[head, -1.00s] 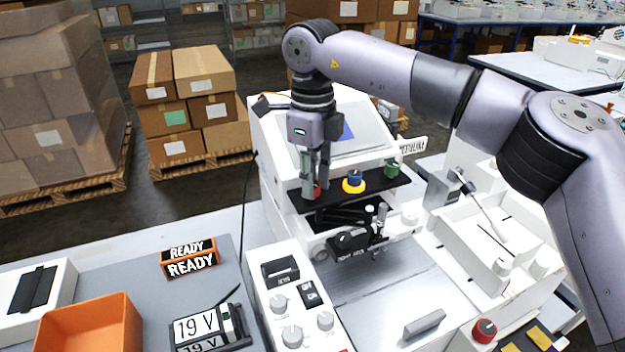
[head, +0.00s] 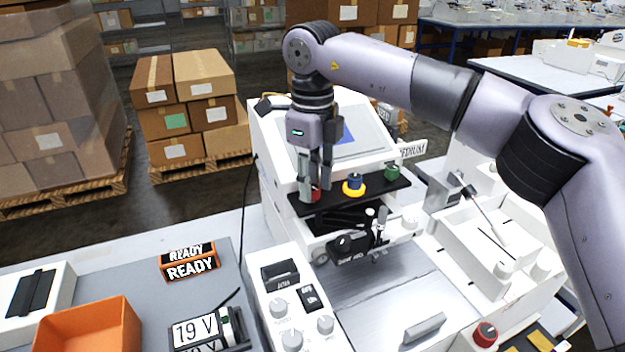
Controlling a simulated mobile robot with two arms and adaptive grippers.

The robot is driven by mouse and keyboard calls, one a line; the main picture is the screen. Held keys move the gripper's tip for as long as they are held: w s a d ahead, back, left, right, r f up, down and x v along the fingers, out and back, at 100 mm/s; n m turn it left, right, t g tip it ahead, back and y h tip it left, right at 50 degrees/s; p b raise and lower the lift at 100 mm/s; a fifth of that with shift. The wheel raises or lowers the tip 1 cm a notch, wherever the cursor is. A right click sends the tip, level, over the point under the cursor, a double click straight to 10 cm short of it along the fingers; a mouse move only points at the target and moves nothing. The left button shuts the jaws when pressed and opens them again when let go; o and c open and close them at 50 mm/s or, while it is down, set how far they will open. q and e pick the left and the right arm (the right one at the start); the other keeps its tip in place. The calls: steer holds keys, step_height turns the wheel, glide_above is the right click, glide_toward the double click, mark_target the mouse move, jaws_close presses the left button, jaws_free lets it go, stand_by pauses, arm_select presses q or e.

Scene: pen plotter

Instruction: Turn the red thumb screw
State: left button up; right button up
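The red thumb screw (head: 315,195) stands at the left end of the black bar on the white machine, partly hidden by my gripper. My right gripper (head: 316,193) points down over it, one finger on each side of the screw. A gap shows between the fingers, with red visible in it, and the gripper looks open. Whether a finger still touches the screw I cannot tell. My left gripper is not in view.
A blue knob on a yellow base (head: 353,187) and a green knob (head: 391,170) stand along the same black bar (head: 374,184). A black carriage (head: 350,243) sits below. A control box (head: 297,312), a READY sign (head: 188,263) and an orange bin (head: 88,325) are nearer.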

mark_target(313, 187)
step_height(313, 187, up, 12)
stand_by(0.6)
steer(key=shift+f, duration=0.1)
